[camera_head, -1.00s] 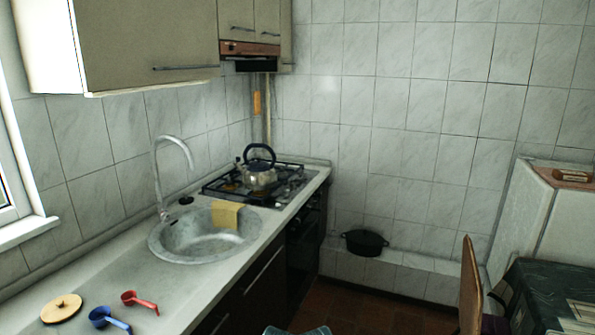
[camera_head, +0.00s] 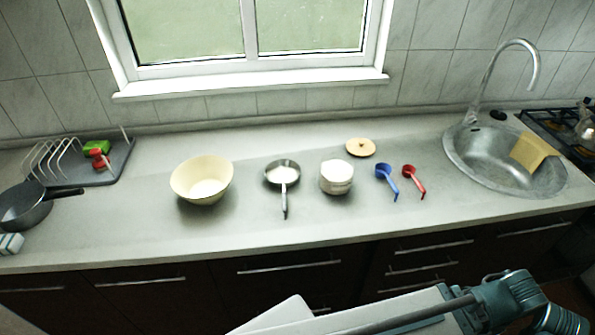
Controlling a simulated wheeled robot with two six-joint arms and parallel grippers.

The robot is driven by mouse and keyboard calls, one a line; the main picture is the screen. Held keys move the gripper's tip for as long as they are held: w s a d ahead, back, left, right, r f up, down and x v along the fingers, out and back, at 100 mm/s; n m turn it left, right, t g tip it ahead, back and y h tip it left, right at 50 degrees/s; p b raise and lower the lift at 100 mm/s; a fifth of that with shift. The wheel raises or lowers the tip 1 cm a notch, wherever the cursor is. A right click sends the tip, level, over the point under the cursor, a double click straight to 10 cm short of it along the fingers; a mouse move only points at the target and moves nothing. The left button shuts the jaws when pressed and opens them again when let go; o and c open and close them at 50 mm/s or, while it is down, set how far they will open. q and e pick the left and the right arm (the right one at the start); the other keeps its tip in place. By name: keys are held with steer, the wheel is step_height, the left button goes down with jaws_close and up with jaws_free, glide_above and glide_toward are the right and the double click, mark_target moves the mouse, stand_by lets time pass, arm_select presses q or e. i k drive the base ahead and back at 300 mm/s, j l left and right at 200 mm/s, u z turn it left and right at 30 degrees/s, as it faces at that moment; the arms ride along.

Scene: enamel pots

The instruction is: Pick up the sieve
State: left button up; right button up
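A small round metal utensil with a dark rim and a straight handle, which looks like the sieve (camera_head: 283,172), lies on the counter (camera_head: 120,228) near the middle. Its handle points toward the front edge, and its inside looks pale. A cream bowl (camera_head: 202,181) stands to its left and a whitish pot (camera_head: 337,178) to its right, both apart from it. Part of one of my arms shows at the bottom right, below the counter front. Neither of my grippers can be made out.
A wooden lid (camera_head: 360,147), a blue scoop (camera_head: 387,178) and a red scoop (camera_head: 413,180) lie right of the pot. The sink (camera_head: 460,160) is farther right. A dish rack (camera_head: 60,162) and a dark pan (camera_head: 24,207) stand at the left.

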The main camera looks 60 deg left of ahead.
mark_target(283, 174)
steer(key=u, duration=2.15)
